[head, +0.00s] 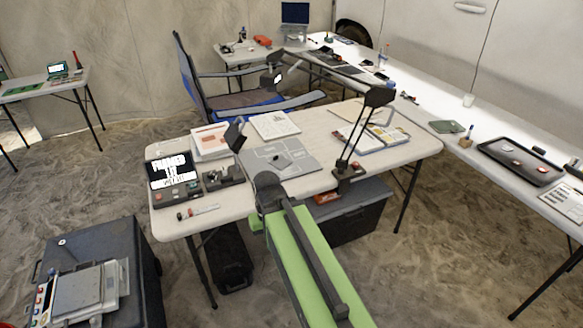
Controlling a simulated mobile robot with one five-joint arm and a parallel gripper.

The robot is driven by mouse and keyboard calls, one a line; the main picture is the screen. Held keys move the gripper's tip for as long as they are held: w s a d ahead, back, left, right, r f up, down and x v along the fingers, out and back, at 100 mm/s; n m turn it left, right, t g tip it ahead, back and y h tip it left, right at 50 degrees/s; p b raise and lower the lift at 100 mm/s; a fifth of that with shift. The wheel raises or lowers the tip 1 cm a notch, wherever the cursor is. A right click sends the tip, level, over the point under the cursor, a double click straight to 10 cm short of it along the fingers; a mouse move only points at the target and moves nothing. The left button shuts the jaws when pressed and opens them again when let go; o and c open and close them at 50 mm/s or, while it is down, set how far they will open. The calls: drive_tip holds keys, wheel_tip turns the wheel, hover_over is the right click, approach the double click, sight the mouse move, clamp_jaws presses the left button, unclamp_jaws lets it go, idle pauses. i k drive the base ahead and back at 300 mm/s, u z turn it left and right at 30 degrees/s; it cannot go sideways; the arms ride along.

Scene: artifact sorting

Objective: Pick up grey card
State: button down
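A flat grey card-like sheet (298,163) with thin white markings lies on the middle of the white folding table (240,207). A small dark item rests on it. I cannot tell for certain that this sheet is the grey card. My green arm reaches up from the bottom of the head view. Its dark end, with my gripper (267,181), is in front of the sheet's near left edge and hides part of it. The fingers are too small and dark to tell whether they are open or shut, or whether they touch anything.
A desk lamp (379,97) rises at the sheet's right. A black lettered board (172,171) and a dark tray (222,177) lie left. Papers (274,125) and an open book (372,137) lie behind. A blue chair (240,100) stands beyond; dark cases (350,213) sit below.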

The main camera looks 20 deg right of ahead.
sight(279, 162)
drive_tip(key=z, duration=0.35)
drive_tip(key=i, duration=1)
drive_tip(key=z, duration=1.6)
drive_tip(key=k, duration=1.3)
drive_tip(key=u, duration=1.1)
drive_tip(key=i, duration=1)
drive_tip(key=z, duration=0.05)
